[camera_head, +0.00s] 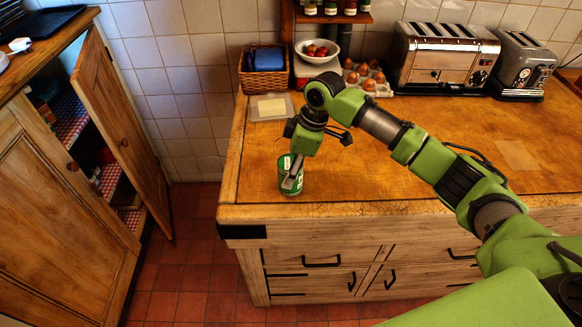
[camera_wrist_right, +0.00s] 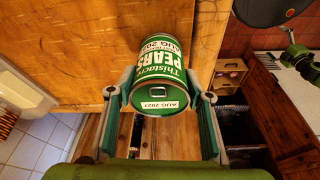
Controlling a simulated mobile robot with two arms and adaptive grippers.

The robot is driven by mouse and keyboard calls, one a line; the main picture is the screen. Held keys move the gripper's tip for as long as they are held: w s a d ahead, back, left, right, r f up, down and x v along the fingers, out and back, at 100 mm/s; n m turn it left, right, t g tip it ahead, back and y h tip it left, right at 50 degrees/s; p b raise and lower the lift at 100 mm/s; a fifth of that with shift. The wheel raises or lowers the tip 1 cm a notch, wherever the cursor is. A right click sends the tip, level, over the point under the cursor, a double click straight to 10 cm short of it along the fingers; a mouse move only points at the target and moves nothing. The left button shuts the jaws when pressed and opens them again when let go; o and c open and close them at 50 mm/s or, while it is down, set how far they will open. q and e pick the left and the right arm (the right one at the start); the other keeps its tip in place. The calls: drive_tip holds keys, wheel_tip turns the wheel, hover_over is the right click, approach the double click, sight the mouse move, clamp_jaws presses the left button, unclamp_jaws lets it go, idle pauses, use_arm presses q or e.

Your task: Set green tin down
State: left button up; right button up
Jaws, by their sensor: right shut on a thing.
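The green tin (camera_head: 284,177), labelled as pears, is near the front left corner of the wooden worktop (camera_head: 400,178). It looks upright in the head view; I cannot tell whether its base touches the wood. My right gripper (camera_head: 292,178) reaches it from above and is shut on it. In the right wrist view the tin (camera_wrist_right: 158,72) sits between the two fingers of the right gripper (camera_wrist_right: 160,82), its lid end with a ring pull facing the camera. My left gripper is not in view in the head view.
Behind the tin are a butter dish (camera_head: 270,107), a wicker basket (camera_head: 246,75), a bowl of red fruit (camera_head: 316,57), eggs (camera_head: 371,84) and two toasters (camera_head: 440,62) (camera_head: 521,68). The worktop's front edge is close to the tin. A cupboard door (camera_head: 118,130) stands open at left.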

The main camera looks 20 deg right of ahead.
drive_tip(key=o, duration=1.4)
drive_tip(key=shift+f, duration=0.1)
drive_tip(key=b+v, duration=0.2)
drive_tip(key=v, duration=1)
drive_tip(key=shift+a, duration=0.1)
